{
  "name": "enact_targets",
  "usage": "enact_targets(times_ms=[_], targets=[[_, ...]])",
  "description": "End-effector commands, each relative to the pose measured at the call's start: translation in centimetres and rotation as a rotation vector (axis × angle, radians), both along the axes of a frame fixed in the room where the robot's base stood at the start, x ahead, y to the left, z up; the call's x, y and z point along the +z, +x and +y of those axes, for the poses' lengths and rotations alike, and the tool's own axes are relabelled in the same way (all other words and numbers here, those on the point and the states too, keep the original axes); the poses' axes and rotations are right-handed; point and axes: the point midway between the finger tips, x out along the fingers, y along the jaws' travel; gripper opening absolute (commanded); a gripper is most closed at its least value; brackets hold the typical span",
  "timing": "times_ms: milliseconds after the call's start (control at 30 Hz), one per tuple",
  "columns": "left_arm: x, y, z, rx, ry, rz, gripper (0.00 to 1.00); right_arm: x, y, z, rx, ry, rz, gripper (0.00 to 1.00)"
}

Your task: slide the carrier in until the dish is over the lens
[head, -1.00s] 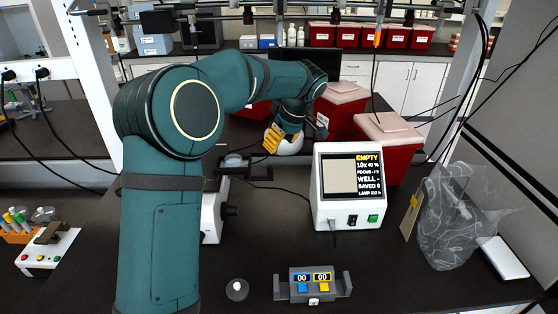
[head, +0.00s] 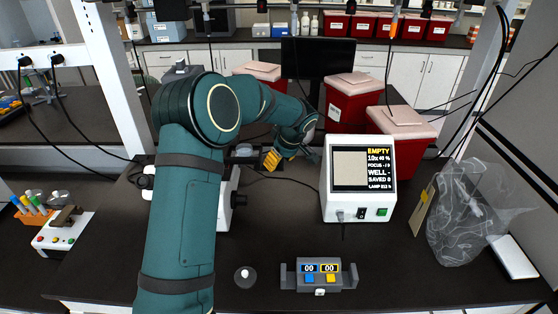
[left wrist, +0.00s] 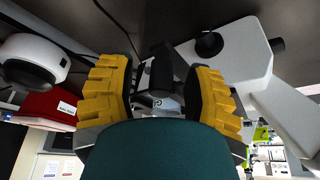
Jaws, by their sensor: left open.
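The white microscope (head: 224,208) stands behind my left arm, which hides much of it. At its right side I see a dark stage part, perhaps the carrier (head: 247,160), with a small pale round thing on top, perhaps the dish (head: 244,150). The lens cannot be made out. My left gripper (head: 271,160), with yellow fingers, is open just right of this part; contact cannot be told. In the left wrist view, the open fingers (left wrist: 163,92) have a black cylinder (left wrist: 162,74) of the microscope between or beyond them. My right gripper is not in view.
A white display box (head: 358,180) reading EMPTY stands right of the gripper. A grey counter box (head: 320,276) and a small round jar (head: 245,277) sit in front. Red bins (head: 350,104) stand behind. A clear bag (head: 465,215) is at the right.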

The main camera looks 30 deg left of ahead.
Motion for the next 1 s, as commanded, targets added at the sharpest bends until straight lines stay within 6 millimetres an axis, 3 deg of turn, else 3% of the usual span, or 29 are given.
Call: enact_targets(times_ms=[367, 533, 867, 1000], targets=[[-0.5, 0.0, 0.2, 0.0, 0.0, 0.0, 0.51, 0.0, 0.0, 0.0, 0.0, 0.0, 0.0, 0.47], [-0.5, 0.0, 0.2, 0.0, 0.0, 0.0, 0.0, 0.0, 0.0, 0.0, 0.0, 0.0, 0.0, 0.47], [-0.5, 0.0, 0.3, 0.001, 0.0, 0.002, 0.0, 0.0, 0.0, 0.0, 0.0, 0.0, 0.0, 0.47], [-0.7, -0.9, 1.8, 0.005, 0.002, 0.002, 0.0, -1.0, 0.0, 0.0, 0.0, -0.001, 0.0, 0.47]])
